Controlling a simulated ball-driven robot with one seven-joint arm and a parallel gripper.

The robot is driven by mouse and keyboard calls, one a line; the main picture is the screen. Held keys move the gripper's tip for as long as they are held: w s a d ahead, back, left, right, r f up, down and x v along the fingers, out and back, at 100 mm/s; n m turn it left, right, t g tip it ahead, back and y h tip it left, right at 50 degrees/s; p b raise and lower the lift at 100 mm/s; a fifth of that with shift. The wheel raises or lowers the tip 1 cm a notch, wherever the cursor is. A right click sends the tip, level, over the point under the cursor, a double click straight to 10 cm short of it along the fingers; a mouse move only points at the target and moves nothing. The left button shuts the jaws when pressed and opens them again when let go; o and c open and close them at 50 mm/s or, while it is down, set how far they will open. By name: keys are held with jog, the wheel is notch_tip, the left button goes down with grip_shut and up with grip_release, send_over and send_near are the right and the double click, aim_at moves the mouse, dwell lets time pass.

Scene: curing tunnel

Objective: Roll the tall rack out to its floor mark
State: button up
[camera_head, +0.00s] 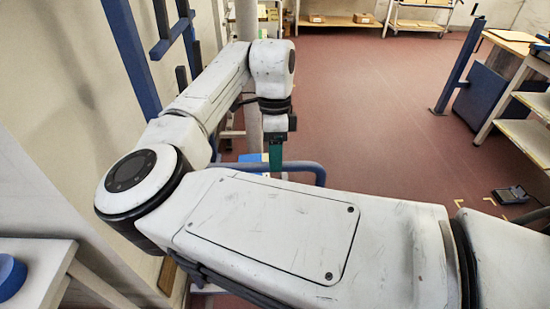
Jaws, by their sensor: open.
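My gripper (276,160) hangs down from the wrist near the middle of the view, beside a blue tube handle (308,166). Its green end overlaps the handle in the picture; I cannot tell whether they touch. Behind the wrist, a pale upright post (246,20) and bits of shelving show, possibly the tall rack; my arm hides most of that area. Yellow corner marks (488,201) lie on the red floor at the right, probably the floor mark.
A dark device (510,195) lies on the floor by the marks. Blue uprights (130,55) stand along the left wall. The middle floor is clear.

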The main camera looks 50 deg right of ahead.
jog(key=shift+s+a+f, duration=0.1)
jog(key=shift+s+f, duration=0.05)
jog(key=shift+f, duration=0.75)
grip_shut()
